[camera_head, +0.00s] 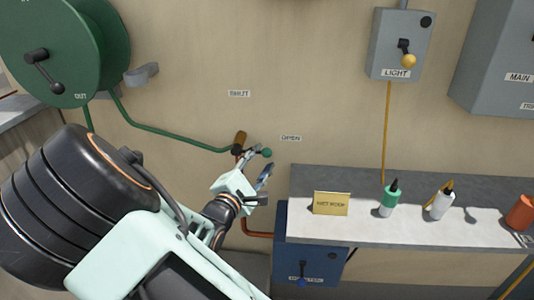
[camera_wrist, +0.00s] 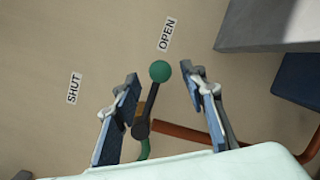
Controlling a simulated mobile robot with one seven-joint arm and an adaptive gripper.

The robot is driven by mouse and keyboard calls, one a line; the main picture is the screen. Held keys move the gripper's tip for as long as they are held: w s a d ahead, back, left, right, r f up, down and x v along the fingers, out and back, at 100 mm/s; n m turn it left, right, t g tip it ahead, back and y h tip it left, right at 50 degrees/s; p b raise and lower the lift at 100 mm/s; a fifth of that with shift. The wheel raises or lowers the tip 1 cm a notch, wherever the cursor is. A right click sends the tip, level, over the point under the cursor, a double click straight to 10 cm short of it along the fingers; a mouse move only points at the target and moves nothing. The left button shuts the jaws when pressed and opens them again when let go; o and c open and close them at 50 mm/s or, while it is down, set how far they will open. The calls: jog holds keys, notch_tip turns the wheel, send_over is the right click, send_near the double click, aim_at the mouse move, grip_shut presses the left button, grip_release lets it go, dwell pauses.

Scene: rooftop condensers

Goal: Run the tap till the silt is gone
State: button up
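The tap lever (camera_wrist: 151,101) has a green ball knob (camera_wrist: 160,71). It points roughly toward the OPEN label (camera_wrist: 167,33), and the SHUT label (camera_wrist: 74,88) is off to its left. The knob also shows in the head view (camera_head: 267,153), just beyond my fingers. My gripper (camera_head: 257,167) is open at the tap. In the wrist view its fingers (camera_wrist: 160,75) stand on either side of the knob, with visible gaps. No water or silt is in view; my arm hides part of the area below the tap.
A green hose reel (camera_head: 55,45) on the left wall feeds a green hose to the tap. A copper pipe (camera_head: 257,234) runs below, beside a blue box (camera_head: 310,265). The shelf at right (camera_head: 365,215) holds a sign and several bottles. A light switch box (camera_head: 400,45) hangs above.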

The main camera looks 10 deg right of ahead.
aim_at(265, 156)
jog(key=shift+x, duration=2.15)
jog(key=shift+c, duration=0.4)
grip_shut()
